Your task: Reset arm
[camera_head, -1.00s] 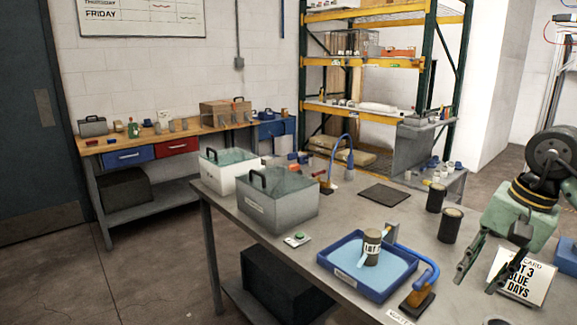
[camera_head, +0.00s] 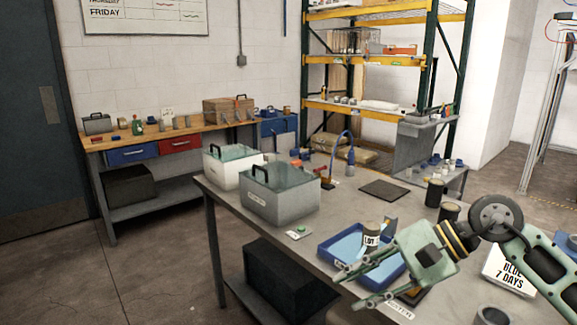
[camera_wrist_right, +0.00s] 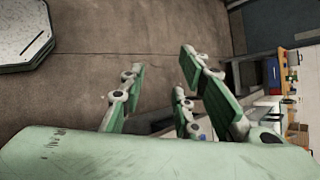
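My right arm comes in from the right in the head view. Its green gripper (camera_head: 352,288) points left, with its fingers spread apart and nothing between them. It covers the right and front part of the blue tray (camera_head: 328,240) in the picture; the height between them is unclear. In the right wrist view, the spread fingers (camera_wrist_right: 165,85) show with the floor behind them and no object in their grasp. My left gripper is not in view.
A can labelled LOT (camera_head: 372,238) stands in the tray. Two lidded bins (camera_head: 280,207) stand on the left of the grey table. Dark cylinders (camera_head: 435,192), a flat dark pad (camera_head: 384,190) and a printed card (camera_head: 508,274) are near my right arm.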

